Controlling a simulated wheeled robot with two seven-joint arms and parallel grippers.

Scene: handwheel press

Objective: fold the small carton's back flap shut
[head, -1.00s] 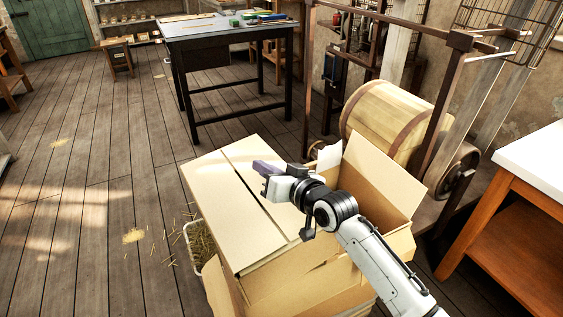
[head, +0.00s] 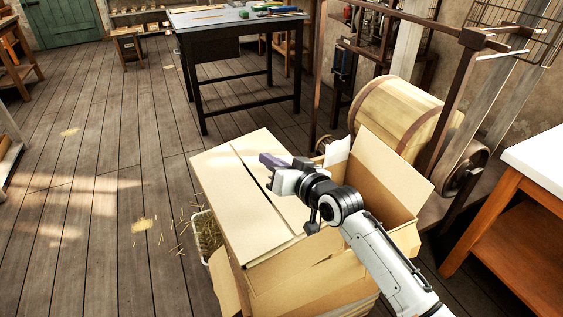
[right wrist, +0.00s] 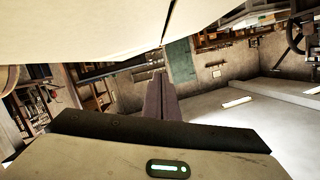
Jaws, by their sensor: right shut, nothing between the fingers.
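A tan carton (head: 222,195) stands at the bottom centre of the head view. Its left top panels lie flat, with a dark slit between them. On the right, an opening shows with a raised flap (head: 395,165) standing up and outward. Other flaps hang at the front (head: 228,285). Whether this is one carton or two side by side, I cannot tell. My right gripper (head: 268,160) is shut and empty, just over the flat panels near the slit; contact is unclear. Its shut fingers (right wrist: 160,98) show in the right wrist view beside a pale surface. My left gripper is out of view.
A wooden drum (head: 395,115) in a frame stands behind the carton at right. A white-topped bench (head: 540,155) is at far right. A dark work table (head: 225,20) stands behind. A straw-filled bin (head: 207,235) sits left of the carton. The left floor is mostly clear.

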